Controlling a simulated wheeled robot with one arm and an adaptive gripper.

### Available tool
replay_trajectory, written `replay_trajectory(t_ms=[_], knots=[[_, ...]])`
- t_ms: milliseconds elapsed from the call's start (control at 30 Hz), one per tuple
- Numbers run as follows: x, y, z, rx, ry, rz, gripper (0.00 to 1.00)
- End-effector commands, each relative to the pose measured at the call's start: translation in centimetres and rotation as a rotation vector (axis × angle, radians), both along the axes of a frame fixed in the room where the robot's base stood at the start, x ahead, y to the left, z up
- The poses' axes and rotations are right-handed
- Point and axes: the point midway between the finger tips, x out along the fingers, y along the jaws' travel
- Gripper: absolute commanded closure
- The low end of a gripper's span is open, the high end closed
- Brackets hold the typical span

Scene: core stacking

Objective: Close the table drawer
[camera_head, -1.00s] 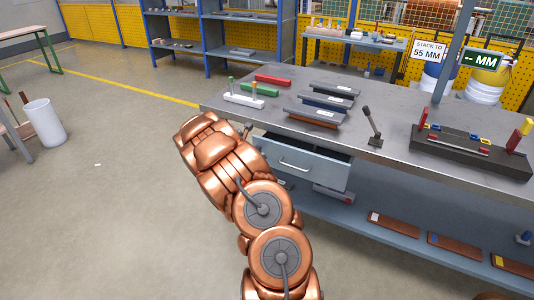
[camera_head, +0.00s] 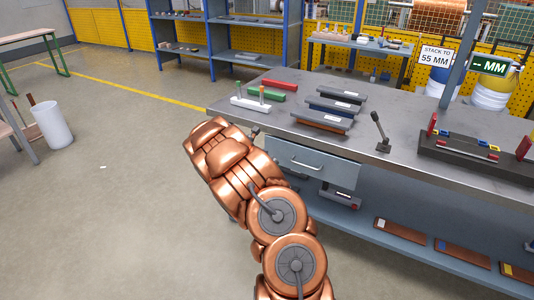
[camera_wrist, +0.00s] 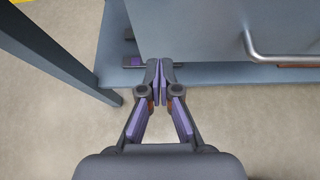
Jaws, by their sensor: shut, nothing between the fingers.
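The table drawer (camera_head: 330,172) is a grey-blue box front with a metal handle (camera_head: 307,165), under the left part of the grey workbench (camera_head: 400,165). Its front sits close under the bench edge and no open interior shows; I cannot tell whether a small gap remains. In the wrist view the drawer front (camera_wrist: 215,28) fills the upper right, with its handle (camera_wrist: 275,55) at the right. My gripper (camera_wrist: 160,66) is shut and empty, its fingertips at the lower left edge of the drawer front. Contact is unclear. In the head view my arm hides most of the gripper.
A lower shelf (camera_head: 450,262) with several flat pieces runs beneath the bench. A bench leg (camera_wrist: 65,50) stands left of my gripper in the wrist view. Blocks, bars and a black fixture (camera_head: 475,152) lie on the bench top.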

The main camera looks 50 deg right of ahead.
Motion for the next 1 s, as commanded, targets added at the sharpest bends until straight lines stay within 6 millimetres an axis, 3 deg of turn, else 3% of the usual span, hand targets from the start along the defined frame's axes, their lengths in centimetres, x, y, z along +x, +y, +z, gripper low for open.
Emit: replay_trajectory(t_ms=[600, 1000], knots=[[-1.4, 7.4, 4.4, -0.002, 0.001, -0.002, 1.00], [-1.6, 8.6, 5.0, 0.000, 0.000, -0.002, 1.00]])
